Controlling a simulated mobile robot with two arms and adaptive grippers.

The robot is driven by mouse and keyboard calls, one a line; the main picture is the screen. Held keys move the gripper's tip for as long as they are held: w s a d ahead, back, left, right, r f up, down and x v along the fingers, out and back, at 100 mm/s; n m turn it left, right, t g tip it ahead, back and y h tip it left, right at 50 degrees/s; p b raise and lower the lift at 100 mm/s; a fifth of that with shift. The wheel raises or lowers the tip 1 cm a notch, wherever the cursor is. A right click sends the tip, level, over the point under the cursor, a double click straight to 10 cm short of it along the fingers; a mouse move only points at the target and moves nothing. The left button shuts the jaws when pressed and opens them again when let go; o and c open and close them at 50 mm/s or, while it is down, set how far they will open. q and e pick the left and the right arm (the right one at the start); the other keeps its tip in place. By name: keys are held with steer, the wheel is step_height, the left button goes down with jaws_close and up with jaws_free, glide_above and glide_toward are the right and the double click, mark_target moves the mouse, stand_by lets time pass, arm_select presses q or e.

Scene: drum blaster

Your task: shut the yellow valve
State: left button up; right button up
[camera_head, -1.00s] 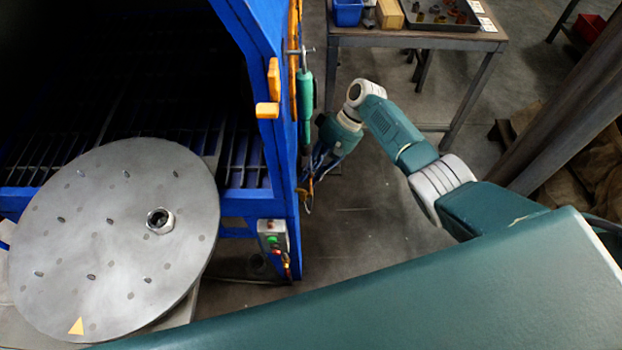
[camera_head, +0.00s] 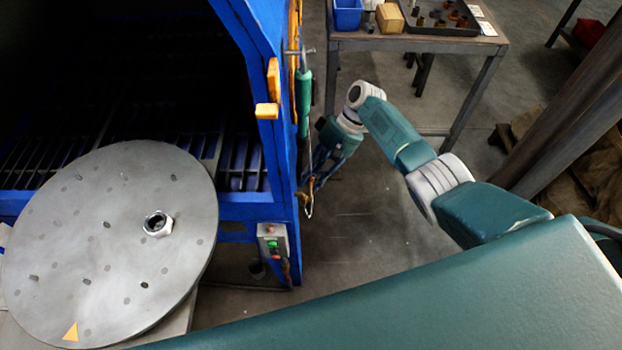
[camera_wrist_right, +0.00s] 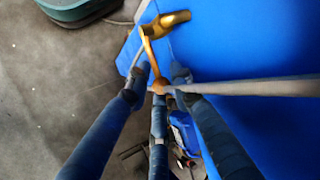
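The yellow valve is a gold-yellow lever (camera_wrist_right: 151,58) with a rounded end piece (camera_wrist_right: 175,19), in front of a blue panel in the right wrist view. My right gripper (camera_wrist_right: 158,78) has dark blue fingers spread around the lever's lower part, with gaps visible between lever and fingertips. Contact is hard to judge. The arm partly hides this area. My left gripper is not in view.
The blue cabinet frame (camera_head: 281,175) stands just left of my right gripper. It carries a small control box (camera_head: 272,242). A round grey plate (camera_head: 105,240) lies at the left. A table (camera_head: 410,42) with a tray stands behind.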

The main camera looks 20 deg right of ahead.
steer(key=v, duration=1.1)
steer(key=shift+d+r, duration=0.25)
steer(key=shift+r, duration=0.05)
steer(key=s+d+f+m+h, duration=0.15)
steer(key=s+f, duration=0.35)
steer(key=f, duration=0.6)
steer(key=s+d+f+t+h, duration=0.1)
steer(key=s+f+h, duration=0.1)
steer(key=s+f, duration=0.65)
steer(key=s+d+f+h, duration=0.1)
steer(key=s+d+f, duration=0.15)
steer(key=f, duration=1.15)
steer(key=s+f+n+t+h, duration=0.1)
steer(key=s+f, duration=0.4)
steer(key=s, duration=0.3)
steer(key=s+f+n+h, duration=0.1)
steer(key=s+f, duration=0.4)
steer(key=s, duration=0.3)
steer(key=s+a+f+n, duration=0.1)
steer(key=s, duration=0.7)
steer(key=s+a+f+n+t, duration=0.1)
steer(key=s+f, duration=0.1)
steer(key=s, duration=0.6)
steer(key=shift+s+a+f, duration=0.3)
steer(key=shift+s+a, duration=0.05)
steer(key=shift+s, duration=0.05)
